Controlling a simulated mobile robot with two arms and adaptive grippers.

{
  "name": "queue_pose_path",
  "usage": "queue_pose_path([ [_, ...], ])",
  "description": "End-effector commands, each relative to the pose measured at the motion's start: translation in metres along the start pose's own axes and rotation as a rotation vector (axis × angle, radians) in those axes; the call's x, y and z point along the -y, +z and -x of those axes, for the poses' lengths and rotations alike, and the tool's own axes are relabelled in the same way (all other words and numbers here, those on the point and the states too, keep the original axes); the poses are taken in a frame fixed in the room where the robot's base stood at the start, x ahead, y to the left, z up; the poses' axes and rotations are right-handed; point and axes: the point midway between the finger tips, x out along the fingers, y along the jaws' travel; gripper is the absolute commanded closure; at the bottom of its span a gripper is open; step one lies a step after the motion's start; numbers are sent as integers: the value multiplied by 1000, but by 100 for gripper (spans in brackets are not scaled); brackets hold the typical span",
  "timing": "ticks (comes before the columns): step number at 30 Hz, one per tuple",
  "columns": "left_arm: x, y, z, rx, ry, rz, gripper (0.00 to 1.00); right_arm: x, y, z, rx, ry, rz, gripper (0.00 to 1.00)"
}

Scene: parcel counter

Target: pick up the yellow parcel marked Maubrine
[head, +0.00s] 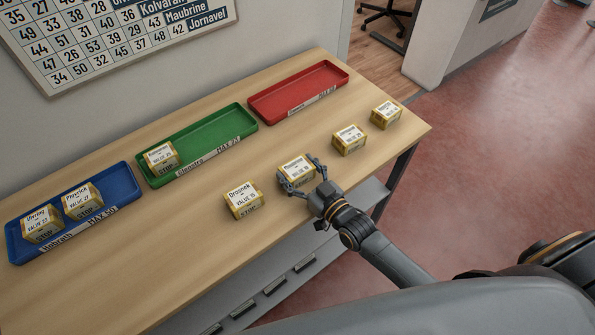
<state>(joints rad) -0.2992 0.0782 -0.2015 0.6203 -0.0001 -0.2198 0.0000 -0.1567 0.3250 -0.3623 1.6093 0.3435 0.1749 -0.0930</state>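The yellow parcel (296,168) at my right gripper has a white label that seems to read Maubrine, though the print is small. It is at the front part of the wooden counter, between the Drosnek parcel (243,200) and another yellow parcel (349,140). My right gripper (301,174) reaches in from the lower right with its fingers around the parcel, one on each side. Whether the fingers press on it or stand slightly apart is unclear. The fingers hide part of its front and side. My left gripper is out of view.
A further yellow parcel (386,114) stands near the counter's right end. Behind are a blue tray (118,204) with two parcels, a green tray (220,127) with one parcel (161,157), and an empty red tray (300,90). The counter's front left is clear.

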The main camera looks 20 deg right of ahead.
Motion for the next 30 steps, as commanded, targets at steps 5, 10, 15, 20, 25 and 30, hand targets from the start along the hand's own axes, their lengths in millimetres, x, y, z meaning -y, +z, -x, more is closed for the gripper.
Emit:
queue_pose_path([
  [5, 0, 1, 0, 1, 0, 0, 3, 0, 0, 0, 0, 0, 0, 61],
  [10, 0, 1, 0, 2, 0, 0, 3, 0, 0, 0, 0, 0, 0, 61],
  [15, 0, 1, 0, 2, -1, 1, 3, 0, -7, 0, -2, 0, 0, 62],
  [20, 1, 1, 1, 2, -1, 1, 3, 0, -24, 1, -4, 0, -1, 62],
  [25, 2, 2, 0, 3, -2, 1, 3, 10, -46, 13, -3, -1, -3, 62],
  [30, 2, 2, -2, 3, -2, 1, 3, 28, -76, 33, -4, 0, -5, 62],
])
